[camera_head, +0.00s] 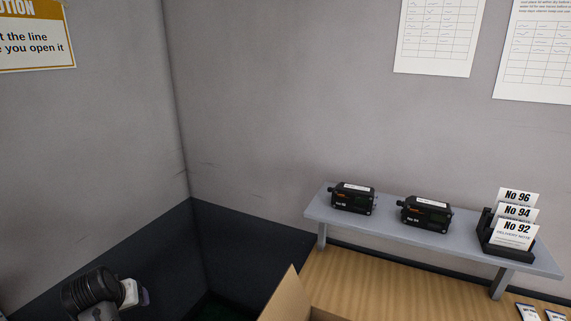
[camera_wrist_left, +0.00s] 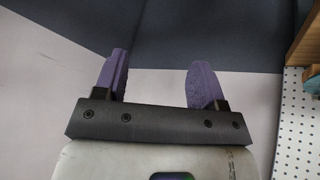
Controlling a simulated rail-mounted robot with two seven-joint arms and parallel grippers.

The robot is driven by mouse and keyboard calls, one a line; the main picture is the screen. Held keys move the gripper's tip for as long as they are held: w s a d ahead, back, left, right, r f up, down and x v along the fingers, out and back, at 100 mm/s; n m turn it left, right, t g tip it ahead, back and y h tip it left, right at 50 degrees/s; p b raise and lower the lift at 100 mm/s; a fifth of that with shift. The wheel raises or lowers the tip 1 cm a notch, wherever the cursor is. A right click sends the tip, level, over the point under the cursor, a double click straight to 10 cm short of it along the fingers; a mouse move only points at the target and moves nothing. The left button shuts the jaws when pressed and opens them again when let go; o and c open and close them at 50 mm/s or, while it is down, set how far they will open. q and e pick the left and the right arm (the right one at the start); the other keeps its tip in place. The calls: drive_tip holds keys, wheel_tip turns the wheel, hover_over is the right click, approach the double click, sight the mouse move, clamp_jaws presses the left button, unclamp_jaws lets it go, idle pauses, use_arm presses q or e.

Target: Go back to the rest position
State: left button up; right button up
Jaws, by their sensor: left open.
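My left arm shows at the bottom left of the head view, with a little of my left gripper (camera_head: 143,297) beside the dark lower wall. In the left wrist view my left gripper (camera_wrist_left: 158,72) has its two purple fingers wide apart. Nothing is between them; behind them are a pale surface and a dark panel. My right gripper is in neither view.
A grey shelf (camera_head: 390,225) on the right holds two black positioners (camera_head: 352,198) (camera_head: 426,213) and a card holder (camera_head: 486,238) with numbered notes. Below are a wooden bench (camera_head: 375,285) and a cardboard box (camera_head: 287,297). A white pegboard (camera_wrist_left: 298,125) stands right of my gripper.

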use_arm(q)
drive_tip(key=s+d+r+t+y, duration=0.25)
drive_tip(key=s+r+t, duration=0.25)
drive_tip(key=r, duration=0.5)
drive_tip(key=s+d+f+m+g+h, duration=0.1)
drive_tip(key=s+d+f+m+h, duration=0.15)
drive_tip(key=s+d+f, duration=0.6)
drive_tip(key=s+d+f+m+g+h, duration=0.15)
drive_tip(key=s+d+f+m, duration=0.3)
drive_tip(key=s+f, duration=0.7)
drive_tip(key=s+d+f+g, duration=0.1)
drive_tip(key=s+f+g, duration=0.2)
drive_tip(key=s+f, duration=0.35)
drive_tip(key=s+f+g, duration=0.2)
drive_tip(key=s+f, duration=0.2)
drive_tip(key=s, duration=0.6)
wheel_tip(320, 180, up, 36)
drive_tip(key=p, duration=3.6)
drive_tip(key=shift+w, duration=0.45)
drive_tip(key=shift+s, duration=0.1)
